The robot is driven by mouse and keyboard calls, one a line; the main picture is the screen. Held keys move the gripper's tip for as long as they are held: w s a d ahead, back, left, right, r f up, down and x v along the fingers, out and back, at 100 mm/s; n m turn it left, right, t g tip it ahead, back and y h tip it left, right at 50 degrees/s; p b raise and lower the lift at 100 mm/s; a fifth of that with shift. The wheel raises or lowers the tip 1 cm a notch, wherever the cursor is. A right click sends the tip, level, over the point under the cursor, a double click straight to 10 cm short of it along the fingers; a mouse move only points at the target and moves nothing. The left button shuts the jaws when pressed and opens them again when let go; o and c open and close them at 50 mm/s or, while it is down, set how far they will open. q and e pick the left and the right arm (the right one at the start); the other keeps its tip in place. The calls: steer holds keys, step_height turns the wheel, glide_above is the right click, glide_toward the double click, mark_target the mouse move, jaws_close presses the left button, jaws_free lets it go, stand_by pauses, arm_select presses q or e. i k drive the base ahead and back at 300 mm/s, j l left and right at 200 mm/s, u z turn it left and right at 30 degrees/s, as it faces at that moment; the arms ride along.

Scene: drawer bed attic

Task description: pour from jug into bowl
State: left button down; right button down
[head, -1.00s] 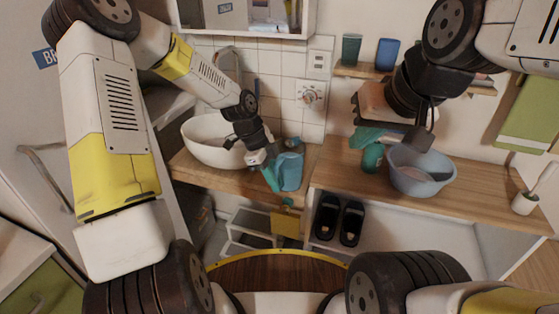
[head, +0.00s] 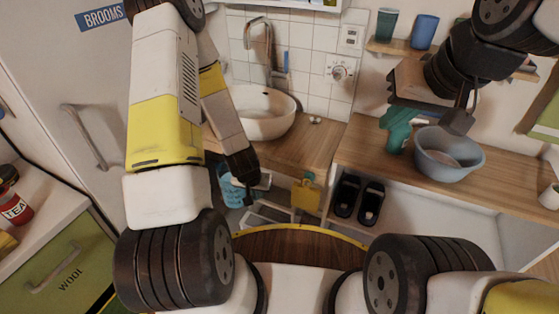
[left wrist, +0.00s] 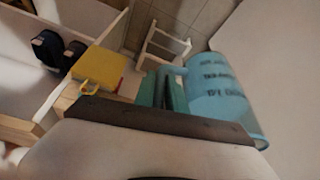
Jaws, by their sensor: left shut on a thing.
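The blue jug (head: 231,192) has dark writing on its side and is held by my left gripper (head: 247,186), low in front of the wooden counter. The jug also shows in the left wrist view (left wrist: 222,98), where the teal fingers (left wrist: 165,92) are shut at its handle side. It looks roughly upright; its contents are hidden. The blue-grey bowl (head: 449,163) stands on the right wooden counter, well to the right of the jug. My right gripper (head: 397,128), with teal parts, is just left of the bowl; its jaw opening is unclear.
A white basin (head: 262,112) sits on the left counter (head: 305,145) below a tap. A yellow item (head: 306,195) hangs near the counter's front, beside black slippers (head: 358,199) on a low shelf. Two cups (head: 386,24) stand on the wall shelf. The counter right of the bowl is mostly clear.

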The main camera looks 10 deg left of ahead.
mark_target(441, 156)
steer(key=k+l+z, duration=0.1)
steer(key=l, duration=0.3)
steer(key=k+l+z, duration=0.15)
steer(key=l, duration=0.25)
steer(key=k+l+z, duration=0.1)
steer(key=k+l, duration=0.15)
steer(key=l, duration=0.2)
steer(key=k+l+z, duration=0.15)
steer(key=l, duration=0.3)
steer(key=k+l+z, duration=0.1)
steer(key=l, duration=0.35)
steer(key=k+l+z, duration=0.15)
steer(key=l, duration=0.3)
